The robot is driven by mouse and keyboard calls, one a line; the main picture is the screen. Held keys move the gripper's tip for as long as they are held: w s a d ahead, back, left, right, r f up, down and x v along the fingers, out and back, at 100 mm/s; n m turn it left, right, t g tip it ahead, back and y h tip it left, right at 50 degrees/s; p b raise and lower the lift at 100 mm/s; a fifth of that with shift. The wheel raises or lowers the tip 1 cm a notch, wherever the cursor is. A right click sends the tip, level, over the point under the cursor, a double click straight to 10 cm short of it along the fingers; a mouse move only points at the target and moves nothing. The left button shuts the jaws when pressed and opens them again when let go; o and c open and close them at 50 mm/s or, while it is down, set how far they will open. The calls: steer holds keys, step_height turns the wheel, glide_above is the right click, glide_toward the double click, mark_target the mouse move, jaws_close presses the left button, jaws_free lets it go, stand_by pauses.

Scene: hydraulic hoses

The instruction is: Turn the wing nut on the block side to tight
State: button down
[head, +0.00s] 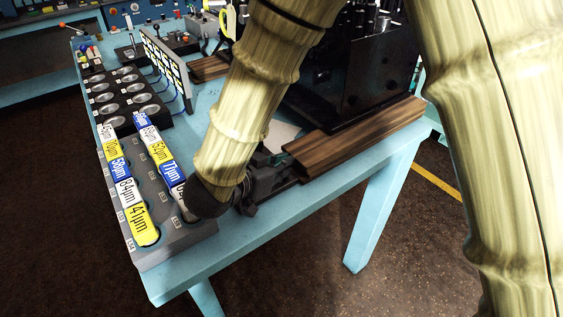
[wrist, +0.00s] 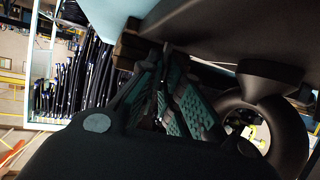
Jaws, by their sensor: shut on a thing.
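My gripper (head: 280,160) is low beside the table's front edge in the head view, mostly behind my arm. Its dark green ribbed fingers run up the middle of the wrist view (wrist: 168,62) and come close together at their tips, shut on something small. The wing nut is hidden by the fingers, and its angle cannot be told. The fingertips are near the end of a dark wooden beam (head: 352,138) under a black machine housing (head: 368,78). The block itself is not clearly visible.
A grey tray (head: 172,215) with several labelled cylinders stands left of my arm. Behind it are a black holder (head: 126,97) with round cups and an upright label panel (head: 168,66). Black hoses (wrist: 82,75) hang in the wrist view. The blue table (head: 255,232) has a bare front strip.

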steer(key=shift+w+m+h, duration=0.1)
steer(key=shift+m+h, duration=0.2)
steer(key=shift+h, duration=0.1)
steer(key=c, duration=1.9)
jaws_free()
steer(key=shift+v, duration=3.8)
steer(key=shift+o, duration=0.5)
steer(key=shift+r, duration=0.1)
